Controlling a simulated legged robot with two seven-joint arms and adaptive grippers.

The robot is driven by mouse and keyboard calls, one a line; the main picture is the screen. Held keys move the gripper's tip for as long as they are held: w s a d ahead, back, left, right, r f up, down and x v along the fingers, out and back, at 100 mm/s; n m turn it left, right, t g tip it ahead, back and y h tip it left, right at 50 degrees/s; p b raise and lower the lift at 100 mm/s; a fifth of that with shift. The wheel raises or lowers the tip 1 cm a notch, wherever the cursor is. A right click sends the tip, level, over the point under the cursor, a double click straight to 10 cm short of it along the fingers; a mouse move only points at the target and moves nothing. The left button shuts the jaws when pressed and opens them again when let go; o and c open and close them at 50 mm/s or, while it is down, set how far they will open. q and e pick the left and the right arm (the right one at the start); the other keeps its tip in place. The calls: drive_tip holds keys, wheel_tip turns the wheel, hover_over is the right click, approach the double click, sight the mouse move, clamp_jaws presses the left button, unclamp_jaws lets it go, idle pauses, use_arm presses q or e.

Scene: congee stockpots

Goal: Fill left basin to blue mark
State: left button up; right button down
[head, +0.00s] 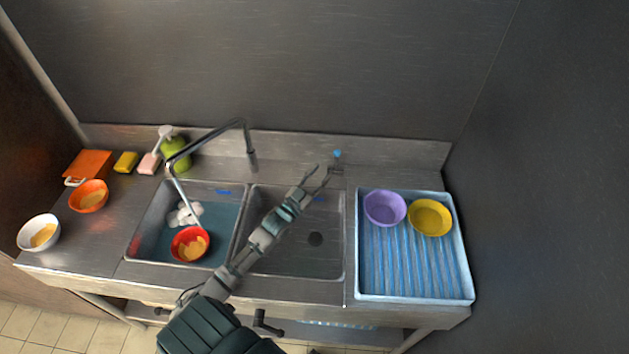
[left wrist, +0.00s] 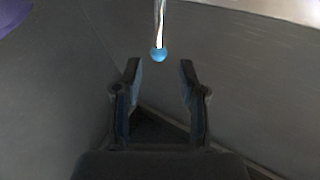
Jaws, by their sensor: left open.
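The left basin (head: 150,232) holds bluish water, white foam (head: 184,214) and a red bowl (head: 190,244) with yellowish residue. A blue mark (head: 223,192) shows high on its back wall. The faucet (head: 213,131) arches over this basin, and a pale stream runs down from its spout. A blue-tipped lever (head: 337,154) stands at the back, right of the faucet; its blue ball (left wrist: 159,55) also shows in the left wrist view. My left gripper (head: 323,173) is open and empty, just short of the lever; the ball appears beyond the gap between its fingers (left wrist: 159,72). My right gripper is out of view.
The right basin (head: 290,262) looks empty, with my left arm across it. A blue drying tray (head: 415,275) at right holds a purple bowl (head: 385,208) and a yellow bowl (head: 430,217). Orange (head: 88,196) and white (head: 39,233) bowls stand on the left counter.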

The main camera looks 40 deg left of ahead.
use_arm(q)
drive_tip(key=shift+v, duration=1.55)
